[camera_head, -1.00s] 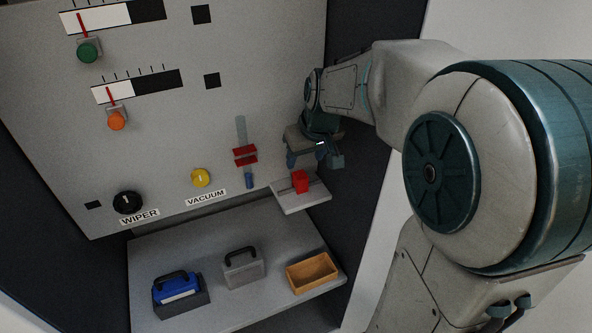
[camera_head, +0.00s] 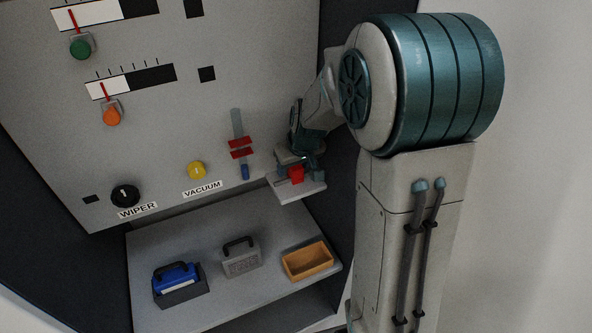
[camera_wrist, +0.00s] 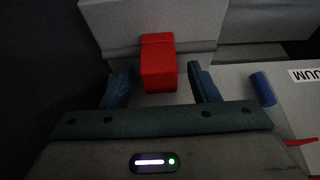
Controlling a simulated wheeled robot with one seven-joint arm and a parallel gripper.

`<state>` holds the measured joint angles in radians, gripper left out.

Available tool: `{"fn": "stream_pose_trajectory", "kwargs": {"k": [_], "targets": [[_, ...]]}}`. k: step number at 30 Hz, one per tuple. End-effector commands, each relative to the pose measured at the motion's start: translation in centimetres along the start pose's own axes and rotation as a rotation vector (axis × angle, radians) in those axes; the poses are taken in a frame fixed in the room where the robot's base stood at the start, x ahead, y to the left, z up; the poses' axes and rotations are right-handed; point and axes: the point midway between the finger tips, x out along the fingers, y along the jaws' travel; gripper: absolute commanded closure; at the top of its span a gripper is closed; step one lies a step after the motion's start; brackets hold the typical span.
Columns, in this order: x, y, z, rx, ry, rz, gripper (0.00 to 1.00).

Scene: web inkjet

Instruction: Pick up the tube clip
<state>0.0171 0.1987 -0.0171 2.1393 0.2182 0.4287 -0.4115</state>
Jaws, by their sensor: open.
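The tube clip appears to be the red block (camera_head: 296,174) on a small grey shelf (camera_head: 312,188) at the panel's lower right. In the wrist view the red block (camera_wrist: 158,64) stands between the two blue fingers, with a gap on each side. My gripper (camera_head: 299,171) is open and empty just above the shelf; it also shows in the wrist view (camera_wrist: 161,86). I cannot tell how deep the block sits between the fingers.
A lower shelf holds a blue cartridge in a dark holder (camera_head: 178,284), a grey handled cartridge (camera_head: 240,257) and an empty orange tray (camera_head: 308,262). Left of the tube are a yellow knob (camera_head: 196,170) and a black knob (camera_head: 125,195).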

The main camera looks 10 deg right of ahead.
Motion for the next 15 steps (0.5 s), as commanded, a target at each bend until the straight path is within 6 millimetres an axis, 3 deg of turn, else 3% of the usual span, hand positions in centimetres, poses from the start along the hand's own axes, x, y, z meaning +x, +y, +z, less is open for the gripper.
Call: {"fn": "stream_pose_trajectory", "kwargs": {"k": [4,9,15], "targets": [[-0.01,-0.01,0.01,0.000,0.000,0.000,0.48],[-0.02,-0.01,0.02,0.000,0.000,0.000,0.93],[-0.03,-0.01,0.01,0.001,0.000,0.000,0.93]]}}
